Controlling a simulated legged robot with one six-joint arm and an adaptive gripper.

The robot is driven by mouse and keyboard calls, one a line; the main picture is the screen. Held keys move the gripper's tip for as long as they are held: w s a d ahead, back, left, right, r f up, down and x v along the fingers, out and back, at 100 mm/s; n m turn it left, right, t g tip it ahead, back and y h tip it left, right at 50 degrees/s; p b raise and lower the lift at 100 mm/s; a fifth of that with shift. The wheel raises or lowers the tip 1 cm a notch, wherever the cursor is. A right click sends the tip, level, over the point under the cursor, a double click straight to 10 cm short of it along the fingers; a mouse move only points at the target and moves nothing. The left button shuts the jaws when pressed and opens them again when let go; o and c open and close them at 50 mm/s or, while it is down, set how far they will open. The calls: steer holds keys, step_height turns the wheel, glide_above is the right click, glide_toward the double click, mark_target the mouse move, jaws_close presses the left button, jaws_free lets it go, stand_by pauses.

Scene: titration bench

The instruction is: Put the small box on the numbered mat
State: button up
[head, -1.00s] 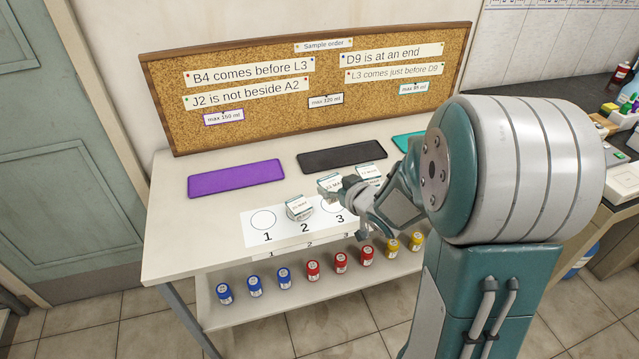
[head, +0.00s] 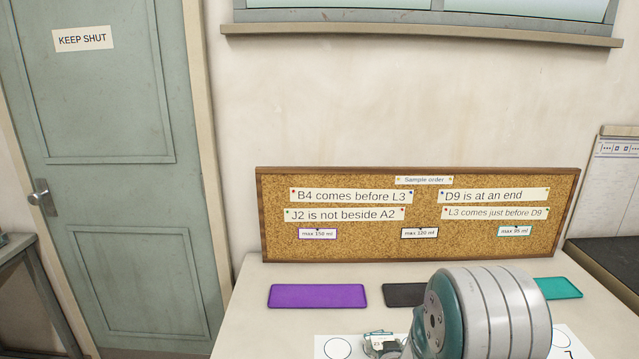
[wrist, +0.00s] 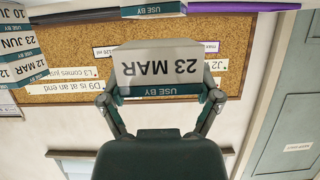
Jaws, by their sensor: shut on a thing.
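My gripper (wrist: 161,98) is shut on a small white box (wrist: 160,68) with a dark teal band, labelled "23 MAR" and "USE BY", upside down in the wrist view. A finger lies on each side of it. The numbered mat (head: 321,352) shows at the bottom of the head view, mostly cut off, with one circle at its left and another at its right. A small box (head: 380,342) shows beside the left circle, close to my arm; I cannot tell whether it is the held one. My arm hides the middle of the mat.
Other dated boxes show in the wrist view: one at the top (wrist: 152,10) and several at the left, including "23 JUN" (wrist: 17,40). Purple (head: 318,296), black (head: 398,294) and teal (head: 560,288) pads lie behind the mat. The corkboard (head: 420,250) stands behind them.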

mark_target(383, 335)
steer(key=shift+f, duration=0.2)
steer(key=s+d+r+n+y, duration=0.1)
steer(key=s+d+r, duration=0.2)
steer(key=r, duration=0.2)
steer(key=s+d+r+n+y, duration=0.1)
steer(key=s+d+r, duration=0.2)
steer(key=r, duration=0.3)
steer(key=shift+s+d+r+y, duration=0.15)
steer(key=shift+d+y, duration=0.2)
steer(key=shift+y, duration=0.05)
